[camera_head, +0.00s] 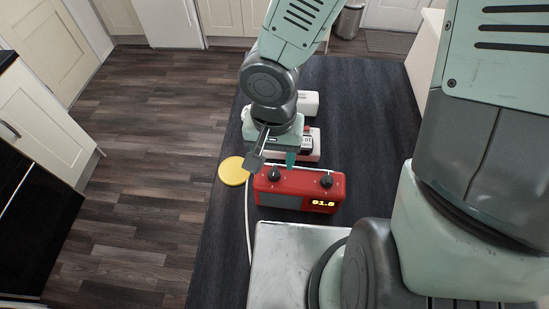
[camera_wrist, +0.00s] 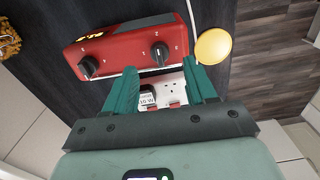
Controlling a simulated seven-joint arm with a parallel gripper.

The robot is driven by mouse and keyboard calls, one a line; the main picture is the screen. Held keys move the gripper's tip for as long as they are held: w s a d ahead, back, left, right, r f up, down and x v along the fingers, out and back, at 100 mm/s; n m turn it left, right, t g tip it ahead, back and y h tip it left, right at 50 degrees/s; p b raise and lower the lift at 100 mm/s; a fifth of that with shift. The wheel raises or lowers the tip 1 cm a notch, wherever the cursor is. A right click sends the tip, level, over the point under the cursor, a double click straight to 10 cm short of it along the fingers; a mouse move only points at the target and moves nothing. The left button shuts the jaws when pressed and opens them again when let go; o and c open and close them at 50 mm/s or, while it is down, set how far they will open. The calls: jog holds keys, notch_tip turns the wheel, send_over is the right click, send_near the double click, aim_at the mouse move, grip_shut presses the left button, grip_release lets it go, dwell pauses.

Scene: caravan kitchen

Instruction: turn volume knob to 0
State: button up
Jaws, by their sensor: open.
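A red radio (camera_head: 300,191) with a lit display (camera_head: 323,203) stands on the dark counter. Two black knobs sit on its top face: one at the left (camera_head: 275,174) and one at the right (camera_head: 326,181). In the wrist view the radio (camera_wrist: 125,45) appears turned round, with the head view's left knob (camera_wrist: 160,53) between and just beyond my fingertips. The other knob (camera_wrist: 88,66) is outside the fingers. Small marks surround the knobs; I cannot read which is volume. My gripper (camera_wrist: 160,68) is open and empty, beside the radio's far side.
A yellow disc (camera_head: 234,171) lies left of the radio near the counter edge. A white cable (camera_head: 248,220) runs down the left. The counter (camera_head: 360,110) right of the gripper is clear.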

aim_at(274, 171)
jog(key=shift+f, duration=2.5)
grip_shut()
